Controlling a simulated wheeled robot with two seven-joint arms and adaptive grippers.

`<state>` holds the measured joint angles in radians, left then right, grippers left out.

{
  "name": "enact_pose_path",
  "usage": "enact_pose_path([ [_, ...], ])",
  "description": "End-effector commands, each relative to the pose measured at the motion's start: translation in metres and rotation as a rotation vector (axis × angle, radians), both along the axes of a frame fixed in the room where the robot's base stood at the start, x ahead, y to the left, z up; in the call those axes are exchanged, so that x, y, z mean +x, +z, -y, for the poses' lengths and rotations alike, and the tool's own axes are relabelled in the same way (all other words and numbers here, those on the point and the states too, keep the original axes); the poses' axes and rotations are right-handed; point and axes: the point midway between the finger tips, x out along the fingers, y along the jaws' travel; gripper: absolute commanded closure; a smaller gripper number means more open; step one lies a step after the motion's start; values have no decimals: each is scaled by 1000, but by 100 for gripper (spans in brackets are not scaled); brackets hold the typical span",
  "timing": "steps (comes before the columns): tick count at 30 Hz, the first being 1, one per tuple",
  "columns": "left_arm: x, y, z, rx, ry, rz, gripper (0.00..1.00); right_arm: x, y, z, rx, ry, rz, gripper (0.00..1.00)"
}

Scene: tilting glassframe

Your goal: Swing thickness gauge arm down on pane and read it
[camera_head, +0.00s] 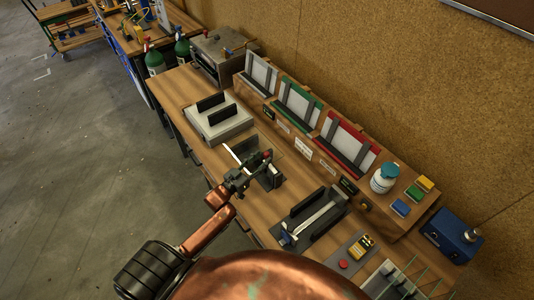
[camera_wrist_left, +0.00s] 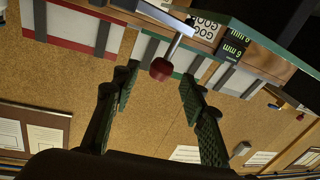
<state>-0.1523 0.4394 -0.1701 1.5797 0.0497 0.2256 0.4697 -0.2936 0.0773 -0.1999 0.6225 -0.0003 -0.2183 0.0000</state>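A metal lever arm (camera_wrist_left: 176,42) with a dark red ball knob (camera_wrist_left: 161,69) hangs in the left wrist view. I take it for the gauge arm. The knob lies between the fingertips of my left gripper (camera_wrist_left: 158,80), with visible gaps on both sides. The gripper is open. A pane edge, teal and glassy (camera_wrist_left: 272,46), runs across the upper right there. In the head view, my left gripper (camera_head: 245,176) is at the middle station, beside the red knob (camera_head: 267,155) and a dark slotted holder (camera_head: 271,179). It partly hides the station. My right gripper is out of view.
A grey block with two black pads (camera_head: 221,127) stands farther along the bench. A black-railed fixture (camera_head: 312,218) stands nearer. White, green and red racks (camera_head: 345,143) line the back. A white bottle (camera_head: 384,178), blue box (camera_head: 450,235) and yellow meter (camera_head: 361,248) are at the right.

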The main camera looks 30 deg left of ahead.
Motion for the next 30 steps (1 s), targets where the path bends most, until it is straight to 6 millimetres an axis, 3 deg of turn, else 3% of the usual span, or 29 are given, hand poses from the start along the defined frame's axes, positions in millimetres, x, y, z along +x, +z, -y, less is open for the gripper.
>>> enact_pose_path([
  [3,18,2,5,-1,-1,2,60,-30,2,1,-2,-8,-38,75],
  [5,25,2,6,-1,-1,1,60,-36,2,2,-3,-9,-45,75],
  [17,35,1,9,0,-4,0,60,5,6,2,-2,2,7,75],
  [23,35,1,10,0,-4,0,73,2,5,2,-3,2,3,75],
  [30,35,1,10,0,-4,0,89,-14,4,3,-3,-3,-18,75],
])
